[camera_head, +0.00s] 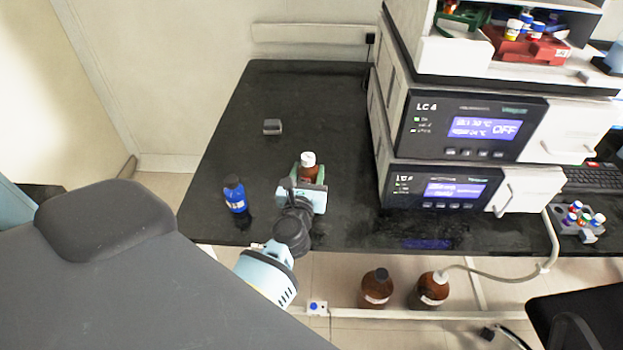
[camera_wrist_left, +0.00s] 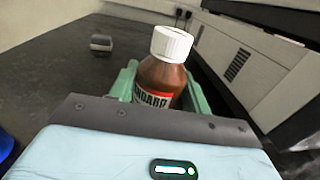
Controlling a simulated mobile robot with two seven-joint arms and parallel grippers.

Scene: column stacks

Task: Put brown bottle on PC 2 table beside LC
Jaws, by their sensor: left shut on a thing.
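The brown bottle (camera_head: 308,170) has a white cap and stands upright at the black table (camera_head: 290,95), left of the LC units (camera_head: 465,130). My left gripper (camera_head: 307,178) is shut on it. In the left wrist view the brown bottle (camera_wrist_left: 160,82) shows a red and black label between the green fingers of my left gripper (camera_wrist_left: 160,92). Its base is hidden, so I cannot tell whether it touches the table. My right gripper is not in view.
A blue bottle (camera_head: 235,194) stands left of my left gripper. A small grey block (camera_head: 272,127) lies farther back. Two large brown bottles (camera_head: 376,288) stand below the table edge. A vial rack (camera_head: 577,219) and keyboard (camera_head: 592,178) are at the right. The table's back left is mostly clear.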

